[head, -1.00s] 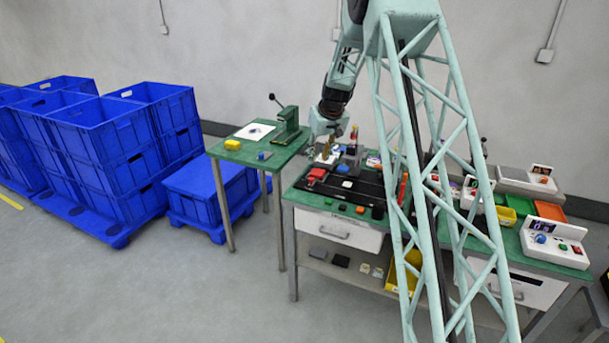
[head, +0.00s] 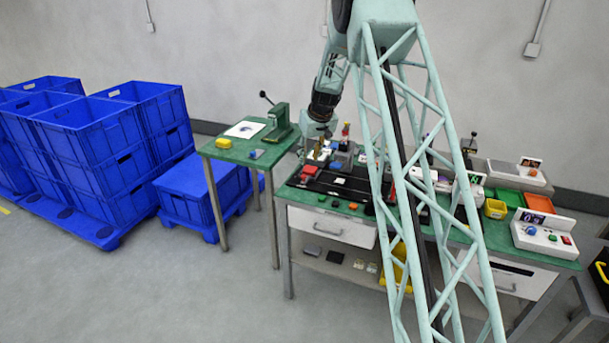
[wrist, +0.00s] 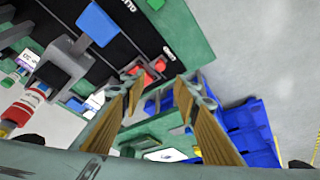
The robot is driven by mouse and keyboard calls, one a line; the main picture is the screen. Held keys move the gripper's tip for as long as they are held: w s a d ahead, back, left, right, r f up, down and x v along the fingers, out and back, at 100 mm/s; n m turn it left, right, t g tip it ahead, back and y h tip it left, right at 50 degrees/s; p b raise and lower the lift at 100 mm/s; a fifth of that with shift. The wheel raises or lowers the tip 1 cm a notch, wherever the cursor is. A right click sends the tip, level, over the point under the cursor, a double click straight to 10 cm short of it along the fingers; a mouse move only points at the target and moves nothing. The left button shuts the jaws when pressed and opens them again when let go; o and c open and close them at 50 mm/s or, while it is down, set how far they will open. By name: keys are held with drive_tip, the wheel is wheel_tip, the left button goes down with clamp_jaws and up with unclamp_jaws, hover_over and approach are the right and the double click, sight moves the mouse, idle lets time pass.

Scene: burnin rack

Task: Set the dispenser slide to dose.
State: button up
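My gripper (head: 319,153) hangs over the back left of the long green workbench in the head view. In the wrist view its two tan fingers (wrist: 158,95) stand apart with nothing between them. A grey bracket-like fixture (wrist: 58,70) with a blue square plate (wrist: 97,23) shows left of the fingers in the wrist view. A bottle with a red band (wrist: 22,108) is beside it; a red-topped bottle (head: 345,132) stands right of my gripper in the head view. I cannot tell for sure which part is the dispenser slide, or its setting.
A red block (head: 310,170) and a black strip (head: 345,190) lie on the bench near my gripper. A side table (head: 228,150) carries a green press (head: 279,122). Blue crates (head: 90,130) stand at the left. A white button box (head: 543,236) sits at the bench's right end.

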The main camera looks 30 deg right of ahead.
sight(304, 176)
drive_tip(key=shift+b+x, duration=0.55)
drive_tip(key=shift+x, duration=5.6)
drive_tip(key=shift+c, duration=0.7)
drive_tip(key=shift+s, duration=0.1)
clamp_jaws()
drive_tip(key=shift+f, duration=0.1)
